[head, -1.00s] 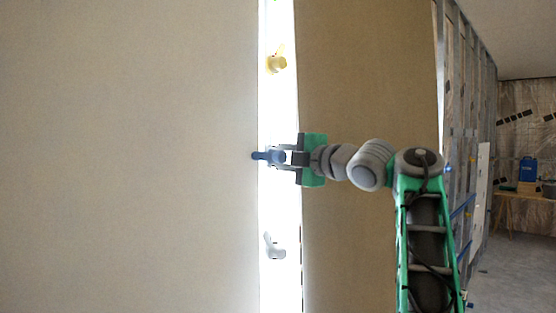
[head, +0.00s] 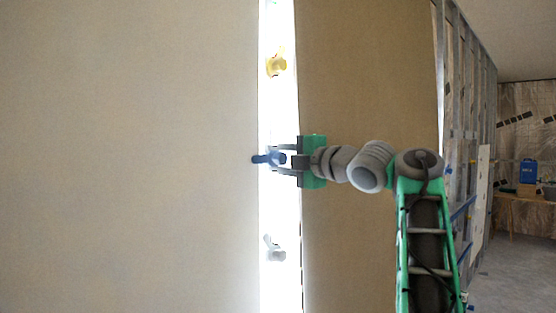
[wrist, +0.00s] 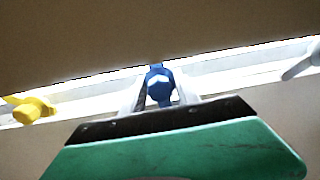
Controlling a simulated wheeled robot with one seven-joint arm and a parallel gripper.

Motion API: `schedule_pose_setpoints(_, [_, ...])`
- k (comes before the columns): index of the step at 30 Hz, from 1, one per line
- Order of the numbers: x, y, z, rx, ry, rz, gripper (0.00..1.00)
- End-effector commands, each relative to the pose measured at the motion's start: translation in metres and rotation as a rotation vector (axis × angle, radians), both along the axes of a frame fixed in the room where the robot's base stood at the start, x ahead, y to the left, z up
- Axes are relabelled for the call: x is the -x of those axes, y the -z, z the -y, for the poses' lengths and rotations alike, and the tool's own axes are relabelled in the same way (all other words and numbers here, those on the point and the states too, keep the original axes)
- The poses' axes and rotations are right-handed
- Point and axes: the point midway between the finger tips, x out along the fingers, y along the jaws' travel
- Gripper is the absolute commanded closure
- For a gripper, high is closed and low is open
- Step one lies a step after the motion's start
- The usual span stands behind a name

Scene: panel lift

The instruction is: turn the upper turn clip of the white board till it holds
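The blue turn clip (head: 270,158) sits in the bright gap between two large boards. Its lever lies about level, and its left tip overlaps the edge of the pale left board (head: 130,160). My gripper (head: 278,158) reaches in from the right. Its two fingers stand apart, one above and one below the clip. In the wrist view the blue clip (wrist: 159,86) is between the fingers, with a small space on each side. A yellow clip (head: 276,65) is above in the gap, and a light grey clip (head: 274,250) is below.
The tan right board (head: 360,80) stands behind my arm. Metal wall studs (head: 466,110) run back on the right. A far bench holds a blue container (head: 528,172). The floor at lower right is clear.

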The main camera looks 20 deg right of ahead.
Motion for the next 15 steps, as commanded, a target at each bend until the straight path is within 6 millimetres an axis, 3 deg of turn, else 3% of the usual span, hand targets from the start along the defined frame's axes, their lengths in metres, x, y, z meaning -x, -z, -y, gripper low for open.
schedule_pose_setpoints(5, [0.006, 0.001, 0.003, 0.001, 0.002, 0.0, 0.63])
schedule_pose_setpoints(15, [0.063, 0.001, 0.028, 0.001, 0.004, 0.0, 0.63])
